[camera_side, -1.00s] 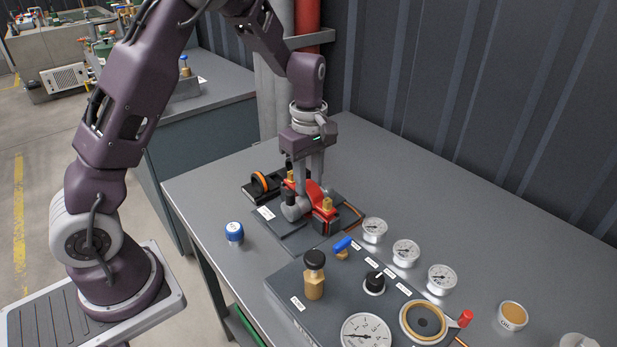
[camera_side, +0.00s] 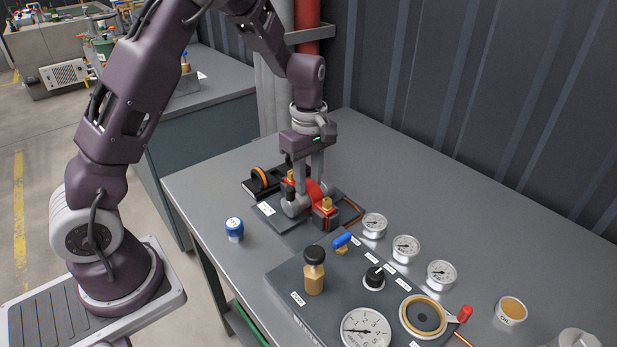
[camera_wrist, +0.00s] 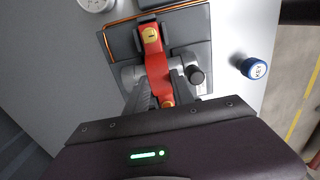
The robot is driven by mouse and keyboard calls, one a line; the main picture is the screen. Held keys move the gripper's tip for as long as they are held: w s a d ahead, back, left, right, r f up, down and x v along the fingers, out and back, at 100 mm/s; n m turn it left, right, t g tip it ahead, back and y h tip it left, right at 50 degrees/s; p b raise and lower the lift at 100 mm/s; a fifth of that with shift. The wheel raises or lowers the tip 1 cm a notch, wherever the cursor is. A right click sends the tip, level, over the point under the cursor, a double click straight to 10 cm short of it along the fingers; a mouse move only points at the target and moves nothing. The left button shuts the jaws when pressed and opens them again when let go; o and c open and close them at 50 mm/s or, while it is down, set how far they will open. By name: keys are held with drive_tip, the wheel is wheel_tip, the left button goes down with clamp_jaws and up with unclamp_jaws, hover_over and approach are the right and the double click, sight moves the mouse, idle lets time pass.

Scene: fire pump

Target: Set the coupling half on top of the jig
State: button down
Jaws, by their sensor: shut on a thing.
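The coupling half (camera_side: 314,190) is a red arched piece with a brass fitting at each end. My gripper (camera_side: 309,198) is shut on its middle. In the wrist view the red coupling half (camera_wrist: 158,72) runs lengthwise between the grey fingers of my gripper (camera_wrist: 156,98). The jig (camera_side: 280,222) seems to be the dark flat plate with grey round pipe parts, directly under the coupling half; it also shows in the wrist view (camera_wrist: 198,28). The coupling half is over the grey parts. Whether it touches them is hidden by the fingers.
A blue-capped piece (camera_side: 234,229) stands at left. A control panel (camera_side: 290,278) with a brass bottle-like fitting (camera_side: 314,272) lies in front, with several gauges to its right.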

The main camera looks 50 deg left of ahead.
drive_tip(key=c, duration=1.4)
unclamp_jaws()
drive_tip(key=shift+c, duration=0.2)
drive_tip(key=shift+r, duration=1.85)
drive_tip(key=o, duration=0.6)
drive_tip(key=shift+o, duration=1.1)
